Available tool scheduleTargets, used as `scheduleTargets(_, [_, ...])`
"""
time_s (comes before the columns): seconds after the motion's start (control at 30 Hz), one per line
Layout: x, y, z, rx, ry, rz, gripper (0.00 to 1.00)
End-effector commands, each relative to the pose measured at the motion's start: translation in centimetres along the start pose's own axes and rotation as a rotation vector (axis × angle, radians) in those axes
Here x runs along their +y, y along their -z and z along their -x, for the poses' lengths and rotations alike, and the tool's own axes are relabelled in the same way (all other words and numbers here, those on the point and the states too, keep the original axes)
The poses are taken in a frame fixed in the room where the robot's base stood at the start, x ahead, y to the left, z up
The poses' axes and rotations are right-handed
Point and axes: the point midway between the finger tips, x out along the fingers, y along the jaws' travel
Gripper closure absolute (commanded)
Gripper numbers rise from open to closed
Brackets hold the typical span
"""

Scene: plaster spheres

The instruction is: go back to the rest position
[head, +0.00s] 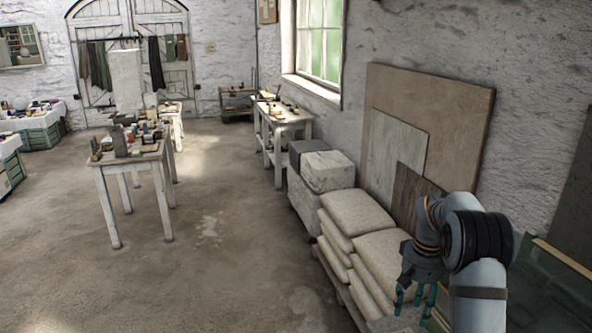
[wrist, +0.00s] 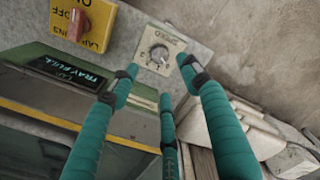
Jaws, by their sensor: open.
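My gripper (head: 413,303) is at the lower right of the head view, with its teal fingers hanging downward. In the wrist view my gripper (wrist: 160,76) has its three fingers spread, with nothing held between them. Past the fingertips is a grey round dial (wrist: 158,55) on a pale square plate. I cannot tell whether any finger touches the plate. No plaster sphere can be made out in either view.
In the wrist view, a yellow switch box (wrist: 82,22) with a red knob and a dark "TRAY FULL" display (wrist: 68,72) lie to the left. Stacked sacks (head: 358,212) and leaning boards (head: 430,120) stand beside my arm.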

Motion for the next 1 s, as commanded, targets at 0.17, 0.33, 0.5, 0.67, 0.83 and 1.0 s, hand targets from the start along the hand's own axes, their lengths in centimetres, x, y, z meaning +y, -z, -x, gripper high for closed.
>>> scheduleTargets(0.17, [0.0,-0.2,-3.6,-0.007,0.0,0.001,0.53])
scheduleTargets(0.33, [0.0,-0.1,-6.9,-0.006,0.0,0.0,0.53])
scheduleTargets(0.5, [0.0,-0.1,-9.2,-0.004,0.0,-0.001,0.53])
scheduleTargets(0.67, [0.0,0.0,-10.1,0.0,0.0,-0.008,0.53])
scheduleTargets(0.83, [0.0,0.0,-10.1,0.0,0.0,-0.03,0.53])
scheduleTargets(1.0, [0.0,0.0,-10.1,-0.001,0.0,-0.03,0.53])
